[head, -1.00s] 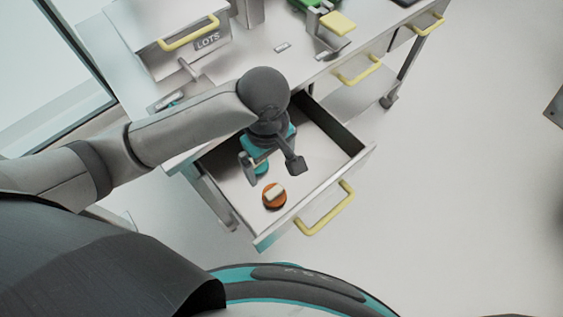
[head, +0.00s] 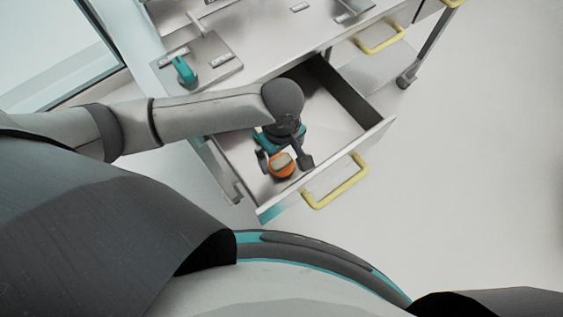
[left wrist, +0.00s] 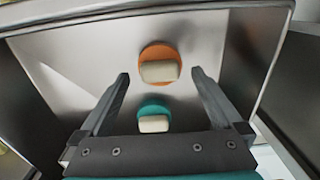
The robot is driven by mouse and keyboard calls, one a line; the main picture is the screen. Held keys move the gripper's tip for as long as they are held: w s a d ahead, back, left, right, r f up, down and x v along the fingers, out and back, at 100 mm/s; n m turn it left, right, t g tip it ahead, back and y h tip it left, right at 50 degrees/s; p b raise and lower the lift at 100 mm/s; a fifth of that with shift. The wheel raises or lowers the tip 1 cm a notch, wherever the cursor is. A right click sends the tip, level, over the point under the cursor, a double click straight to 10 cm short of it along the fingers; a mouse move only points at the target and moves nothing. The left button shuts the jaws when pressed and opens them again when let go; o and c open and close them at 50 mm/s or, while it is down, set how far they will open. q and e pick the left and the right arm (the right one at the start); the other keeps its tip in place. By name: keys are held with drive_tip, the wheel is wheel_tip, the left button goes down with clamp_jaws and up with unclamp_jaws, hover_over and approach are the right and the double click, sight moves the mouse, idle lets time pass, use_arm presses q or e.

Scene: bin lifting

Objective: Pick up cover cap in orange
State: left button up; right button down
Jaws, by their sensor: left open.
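The orange cover cap (head: 284,173) is a round disc with a cream grip block on top, lying in the open drawer (head: 335,118). It also shows in the left wrist view (left wrist: 158,51), just beyond the fingertips and centred between them. My left gripper (head: 285,164) points down into the drawer above the caps, open, with nothing held. A teal cap (left wrist: 153,111) with a similar cream block lies nearer the palm, between the fingers in the left wrist view. In the head view my gripper hides the teal cap. My right gripper is not in view.
The drawer has metal walls and a yellow front handle (head: 335,184). The metal worktop (head: 262,45) above it carries a plate with a teal part (head: 184,70). Another yellow handle (head: 381,38) is farther back. Open floor lies to the right.

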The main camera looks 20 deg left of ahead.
use_arm(q)
wheel_tip(320, 180, down, 3)
drive_tip(key=shift+r+b, duration=0.1)
drive_tip(key=shift+b, duration=0.3)
drive_tip(key=shift+c, duration=0.5)
drive_tip(key=c, duration=1.1)
drive_tip(key=shift+r, duration=0.1)
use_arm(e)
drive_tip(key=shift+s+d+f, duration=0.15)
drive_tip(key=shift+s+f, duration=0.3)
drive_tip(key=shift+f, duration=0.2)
